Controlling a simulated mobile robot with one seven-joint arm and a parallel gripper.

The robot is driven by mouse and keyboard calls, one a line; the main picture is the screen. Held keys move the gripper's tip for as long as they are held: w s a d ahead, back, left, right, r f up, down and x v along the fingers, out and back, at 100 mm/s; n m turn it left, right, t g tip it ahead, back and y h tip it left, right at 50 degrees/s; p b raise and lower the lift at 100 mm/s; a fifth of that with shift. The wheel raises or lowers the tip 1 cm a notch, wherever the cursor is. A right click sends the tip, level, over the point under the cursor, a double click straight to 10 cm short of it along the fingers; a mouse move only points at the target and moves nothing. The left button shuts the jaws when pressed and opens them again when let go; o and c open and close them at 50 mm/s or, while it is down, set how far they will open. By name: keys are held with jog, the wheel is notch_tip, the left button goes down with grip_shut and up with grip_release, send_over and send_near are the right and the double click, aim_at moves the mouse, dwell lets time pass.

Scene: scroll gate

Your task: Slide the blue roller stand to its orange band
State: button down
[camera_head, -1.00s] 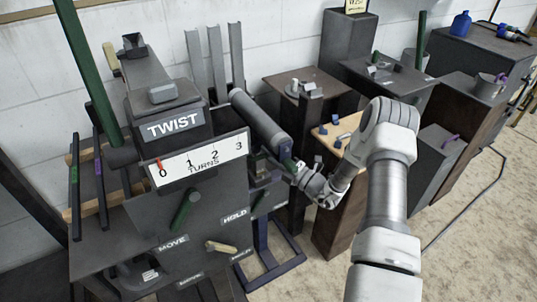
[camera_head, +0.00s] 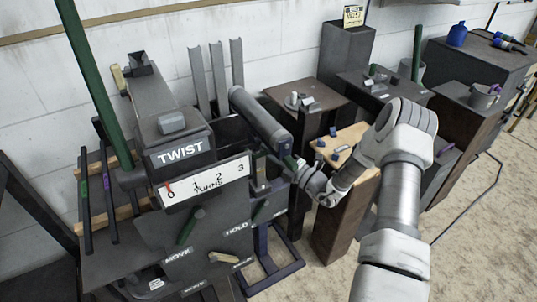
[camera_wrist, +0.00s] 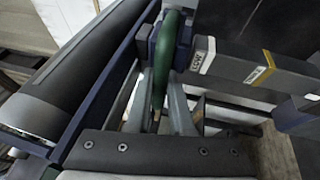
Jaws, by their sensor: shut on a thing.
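The grey roller (camera_head: 262,117) lies tilted beside the machine, on a dark blue stand with a floor frame (camera_head: 268,262). The wrist view shows the roller (camera_wrist: 75,65) at left and the blue stand's upright and bracket (camera_wrist: 125,65). My gripper (camera_wrist: 160,100) is shut on a green handle (camera_wrist: 166,60) at the bracket. In the head view my gripper (camera_head: 298,172) is at the roller's near end, small and partly hidden. A grey bar (camera_wrist: 235,65) runs right from the bracket, with a white label near it. The orange band (camera_wrist: 264,68) is farther along the bar, apart from the bracket.
The machine with the TWIST sign (camera_head: 180,152) and turns scale (camera_head: 205,182) stands close left of my gripper. A wooden-topped stand (camera_head: 345,150) is close behind my forearm. Several dark stands with small items fill the back right. Floor is open at lower right.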

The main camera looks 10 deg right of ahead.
aim_at(258, 135)
notch_tip(258, 135, up, 4)
jog(key=shift+p, duration=1.05)
jog(key=c, duration=0.8)
grip_release()
jog(key=shift+f, duration=0.1)
jog(key=shift+d, duration=0.1)
jog(key=p+v, duration=0.1)
jog(key=v, duration=1.6)
jog(key=shift+s, duration=0.2)
